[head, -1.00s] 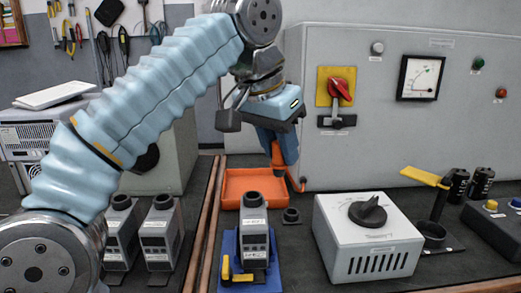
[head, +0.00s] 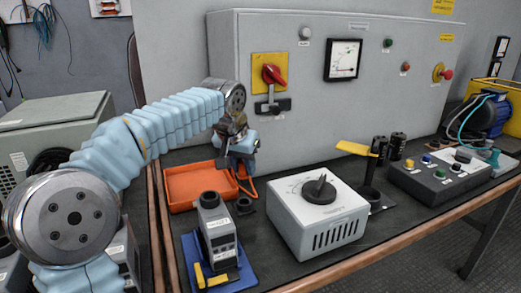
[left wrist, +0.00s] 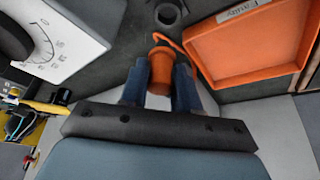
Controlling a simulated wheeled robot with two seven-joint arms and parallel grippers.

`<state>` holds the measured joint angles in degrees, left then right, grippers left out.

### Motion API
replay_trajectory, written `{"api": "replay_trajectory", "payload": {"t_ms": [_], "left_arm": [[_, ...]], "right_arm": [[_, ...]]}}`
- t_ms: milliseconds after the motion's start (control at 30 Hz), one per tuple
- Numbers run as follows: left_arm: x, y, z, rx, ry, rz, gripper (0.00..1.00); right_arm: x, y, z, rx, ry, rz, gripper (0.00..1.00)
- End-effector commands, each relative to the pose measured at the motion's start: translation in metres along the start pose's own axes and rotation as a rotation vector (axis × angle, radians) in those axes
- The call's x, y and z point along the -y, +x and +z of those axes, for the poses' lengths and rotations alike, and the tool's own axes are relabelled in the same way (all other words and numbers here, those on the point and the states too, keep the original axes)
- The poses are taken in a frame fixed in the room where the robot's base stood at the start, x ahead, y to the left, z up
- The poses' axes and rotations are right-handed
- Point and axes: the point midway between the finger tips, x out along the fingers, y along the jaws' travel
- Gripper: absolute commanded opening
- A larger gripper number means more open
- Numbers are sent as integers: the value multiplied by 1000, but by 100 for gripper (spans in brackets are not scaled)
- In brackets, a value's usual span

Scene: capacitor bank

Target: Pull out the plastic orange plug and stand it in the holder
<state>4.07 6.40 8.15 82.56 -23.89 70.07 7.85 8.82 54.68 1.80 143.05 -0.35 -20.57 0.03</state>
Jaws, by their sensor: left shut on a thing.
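My left gripper (head: 238,163) is shut on the orange plug, low in front of the grey cabinet. In the left wrist view, the orange plug (left wrist: 161,66) sits between its two blue fingers. A thin orange cord curves from the plug past the tray's corner. The fingers hide part of the plug, and whether its far end touches anything cannot be seen. My right gripper is not in view.
An orange tray (head: 188,207) lies left of the gripper. A yellow-handled tool (head: 357,149) stands at right. The grey cabinet (head: 330,120) closes off the back.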

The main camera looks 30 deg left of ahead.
Motion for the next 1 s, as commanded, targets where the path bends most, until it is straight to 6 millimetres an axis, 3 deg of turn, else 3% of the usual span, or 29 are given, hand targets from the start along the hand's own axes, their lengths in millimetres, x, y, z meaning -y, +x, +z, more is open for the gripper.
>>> {"api": "replay_trajectory", "payload": {"t_ms": [167,600,1000], "left_arm": [[7,13,3,-1,-10,-4,0],[7,52,19,-1,-9,-4,0],[6,54,20,-1,-9,-4,0]], "right_arm": [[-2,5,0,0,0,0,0],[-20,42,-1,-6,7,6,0],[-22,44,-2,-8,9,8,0]]}}
